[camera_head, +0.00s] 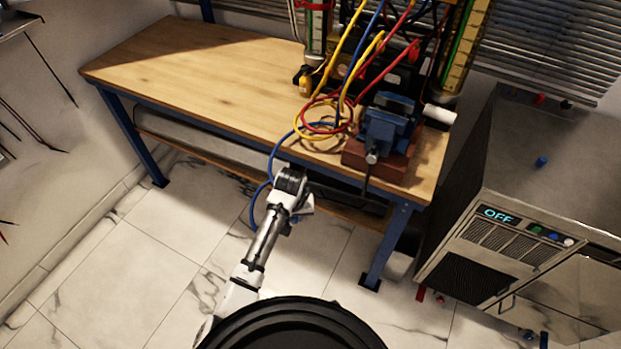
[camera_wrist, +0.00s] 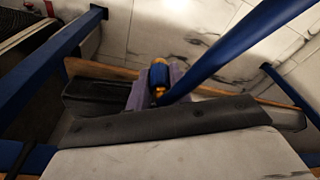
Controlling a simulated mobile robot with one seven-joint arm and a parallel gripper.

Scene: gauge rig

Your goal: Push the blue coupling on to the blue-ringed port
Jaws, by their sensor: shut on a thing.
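In the wrist view my gripper (camera_wrist: 158,84) is shut on the blue coupling (camera_wrist: 158,74), a short blue body with brass-coloured ends between the two finger pads. A thick blue hose (camera_wrist: 235,45) runs up and right from it. In the head view my arm's end is in front of the bench's front edge, and the fingers and coupling are too small to make out clearly. The blue-ringed port cannot be identified with certainty; a small blue fitting (camera_head: 542,161) stands on top of the metal cabinet (camera_head: 500,220) at the right, well apart from my gripper.
The wooden bench (camera_head: 190,75) holds coiled hoses (camera_head: 318,125) and a blue vise (camera_head: 390,125) on a red-brown block. Yellow, red and blue hoses hang above. The cabinet's display (camera_head: 497,214) reads OFF. Bench legs stand either side; tiled floor before the bench is free.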

